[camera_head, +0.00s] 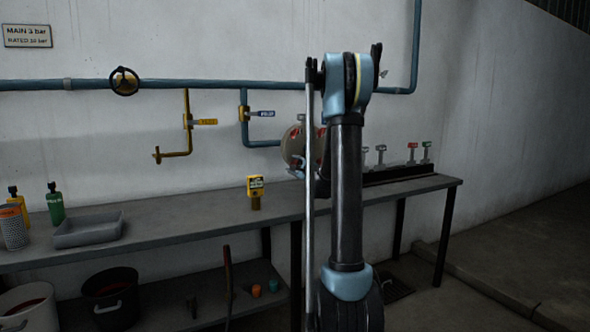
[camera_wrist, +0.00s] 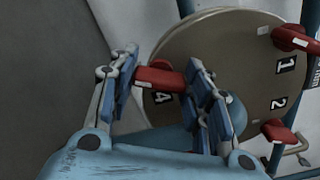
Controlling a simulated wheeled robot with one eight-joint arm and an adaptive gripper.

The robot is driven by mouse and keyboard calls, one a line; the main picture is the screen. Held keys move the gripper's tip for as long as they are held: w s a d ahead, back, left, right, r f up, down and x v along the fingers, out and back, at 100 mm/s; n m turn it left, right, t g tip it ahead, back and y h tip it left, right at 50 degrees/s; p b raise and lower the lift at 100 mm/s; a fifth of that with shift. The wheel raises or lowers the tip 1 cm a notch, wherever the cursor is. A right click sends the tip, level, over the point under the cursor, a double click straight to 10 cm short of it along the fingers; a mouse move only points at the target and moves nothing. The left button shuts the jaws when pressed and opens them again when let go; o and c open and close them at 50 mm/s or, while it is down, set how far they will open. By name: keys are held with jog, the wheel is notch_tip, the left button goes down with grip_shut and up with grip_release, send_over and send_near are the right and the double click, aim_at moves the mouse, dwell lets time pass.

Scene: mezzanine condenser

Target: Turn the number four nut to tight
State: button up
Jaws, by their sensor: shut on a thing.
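In the wrist view a round tan plate (camera_wrist: 225,58) carries black number labels, with 1, 2 and 4 readable. The number four nut (camera_wrist: 162,78) is a red bar-shaped piece beside the 4 label. My gripper (camera_wrist: 162,88) has its two blue-padded fingers either side of this nut and is shut on it. Red pieces also show by label 1 (camera_wrist: 298,40) and label 2 (camera_wrist: 277,132).
A grey bench (camera_head: 170,235) runs along the wall below the plate. A yellow meter (camera_head: 256,188) stands on it, left of my arm. A rack with several upright tools (camera_head: 412,165) stands to the right.

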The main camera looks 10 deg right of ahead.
jog(key=shift+s+d+f, duration=0.1)
jog(key=shift+d+f, duration=0.05)
jog(key=o, duration=0.6)
jog(key=shift+o, duration=0.9)
jog(key=shift+f, duration=0.1)
jog(key=v, duration=1.1)
jog(key=shift+s, duration=0.35)
jog(key=shift+d, duration=0.1)
